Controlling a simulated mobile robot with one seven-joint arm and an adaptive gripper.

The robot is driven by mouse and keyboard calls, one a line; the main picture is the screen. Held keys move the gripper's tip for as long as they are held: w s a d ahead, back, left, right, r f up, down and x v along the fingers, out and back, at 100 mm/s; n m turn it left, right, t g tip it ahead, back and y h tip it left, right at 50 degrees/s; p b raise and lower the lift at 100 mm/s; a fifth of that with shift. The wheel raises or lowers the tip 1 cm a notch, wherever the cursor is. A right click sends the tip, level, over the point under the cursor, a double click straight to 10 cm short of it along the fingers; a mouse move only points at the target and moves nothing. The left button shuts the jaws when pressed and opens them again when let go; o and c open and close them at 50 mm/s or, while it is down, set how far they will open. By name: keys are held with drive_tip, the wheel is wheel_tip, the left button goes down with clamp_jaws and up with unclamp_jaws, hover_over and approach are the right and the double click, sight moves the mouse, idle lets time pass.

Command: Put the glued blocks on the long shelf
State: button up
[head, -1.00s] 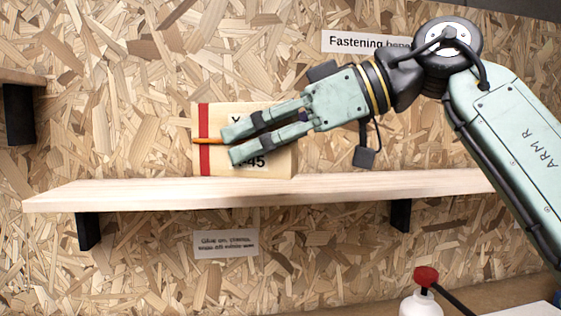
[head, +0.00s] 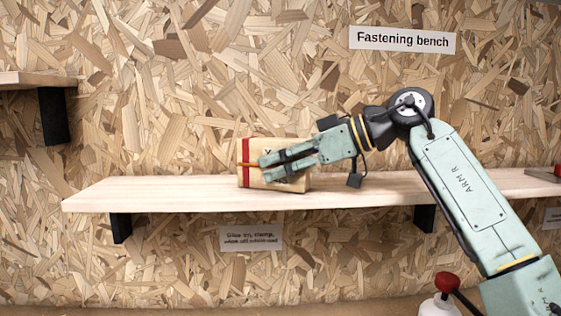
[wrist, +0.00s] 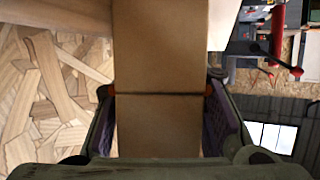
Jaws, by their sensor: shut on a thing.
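The glued blocks (head: 247,174) are a pale block with a red band at the left end and dark print, partly hidden behind my fingers. They are on or just at the top of the long shelf (head: 190,195), toward its left part. In the wrist view the blocks (wrist: 160,60) are brown, with a dark seam across them between my fingers. My gripper (head: 262,169) reaches in from the right and is shut on the blocks. An orange strip shows at its fingertips. I cannot tell whether the blocks' full weight rests on the shelf.
Another shelf (head: 35,80) juts in at the upper left. A white bottle with a red cap (head: 445,285) stands below at the right. A red item (head: 556,170) lies at the shelf's right end. The shelf left of the blocks is clear.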

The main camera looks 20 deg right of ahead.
drive_tip(key=shift+f, duration=0.1)
drive_tip(key=o, duration=1.2)
drive_tip(key=shift+s, duration=0.1)
drive_tip(key=b+v, duration=0.1)
drive_tip(key=v, duration=1.1)
